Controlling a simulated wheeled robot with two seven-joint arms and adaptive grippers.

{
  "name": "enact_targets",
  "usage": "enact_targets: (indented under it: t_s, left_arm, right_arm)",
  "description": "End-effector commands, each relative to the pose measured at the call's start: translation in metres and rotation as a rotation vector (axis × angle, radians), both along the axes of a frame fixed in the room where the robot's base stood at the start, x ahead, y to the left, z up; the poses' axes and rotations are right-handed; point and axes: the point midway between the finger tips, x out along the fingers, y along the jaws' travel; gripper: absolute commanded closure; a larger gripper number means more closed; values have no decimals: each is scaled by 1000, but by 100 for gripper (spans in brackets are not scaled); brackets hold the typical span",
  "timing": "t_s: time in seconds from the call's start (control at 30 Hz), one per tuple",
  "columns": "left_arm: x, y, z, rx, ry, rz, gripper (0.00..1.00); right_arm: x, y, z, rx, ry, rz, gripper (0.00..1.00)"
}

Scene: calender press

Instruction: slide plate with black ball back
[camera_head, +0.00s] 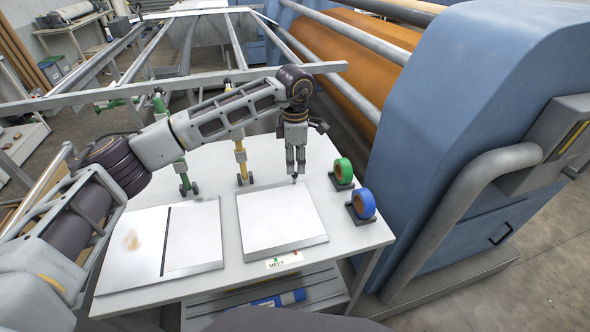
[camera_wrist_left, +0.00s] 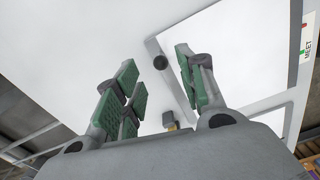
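A white plate (camera_head: 280,222) with grey edges lies on the right part of the table top. A small black ball (camera_head: 294,178) sits at its back edge, and it also shows in the left wrist view (camera_wrist_left: 160,62). My left gripper (camera_head: 296,172) points down just above the ball at that edge. In the left wrist view my left gripper (camera_wrist_left: 163,85) is open, with green pads apart and the ball seen between them. I cannot tell whether a finger touches the ball. My right gripper is not in view.
White panels (camera_head: 193,236) with a dark dividing line and a brown stain lie on the table's left. Green (camera_head: 343,171) and blue (camera_head: 363,204) tape rolls stand at the right. A metal frame (camera_head: 180,85) spans behind; a blue press (camera_head: 480,120) stands at right.

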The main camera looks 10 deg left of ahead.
Motion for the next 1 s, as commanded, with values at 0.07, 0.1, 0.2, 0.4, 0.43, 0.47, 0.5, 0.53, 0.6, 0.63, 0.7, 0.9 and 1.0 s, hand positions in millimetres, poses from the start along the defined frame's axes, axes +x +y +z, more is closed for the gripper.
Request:
enact_targets:
  t_s: [0.07,0.1,0.2,0.4,0.43,0.47,0.5,0.53,0.6,0.63,0.7,0.9,1.0]
  left_arm:
    - [0,0,13,-1,-2,0,60]
    - [0,0,19,-1,-2,0,60]
    - [1,0,33,0,-2,0,60]
    - [0,-1,55,-1,-1,0,60]
    - [0,-1,56,0,-1,0,60]
    - [0,-1,58,0,-1,0,60]
    - [0,-1,60,-1,-1,0,60]
    - [0,-1,61,-1,-1,0,60]
    - [0,-1,63,-1,-1,0,60]
    - [0,-1,63,-1,0,0,60]
    - [0,-1,63,-1,0,0,60]
    - [0,0,63,-1,0,0,60]
    - [0,0,63,-1,0,0,60]
  right_arm:
    - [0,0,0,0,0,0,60]
    - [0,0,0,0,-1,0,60]
    - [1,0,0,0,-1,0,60]
    - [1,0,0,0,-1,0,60]
    - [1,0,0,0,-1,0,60]
    - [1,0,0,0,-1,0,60]
    - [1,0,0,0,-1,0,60]
    - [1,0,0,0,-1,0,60]
    - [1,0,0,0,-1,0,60]
    - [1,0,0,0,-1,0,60]
    - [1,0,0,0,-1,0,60]
    - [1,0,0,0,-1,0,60]
    - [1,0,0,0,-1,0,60]
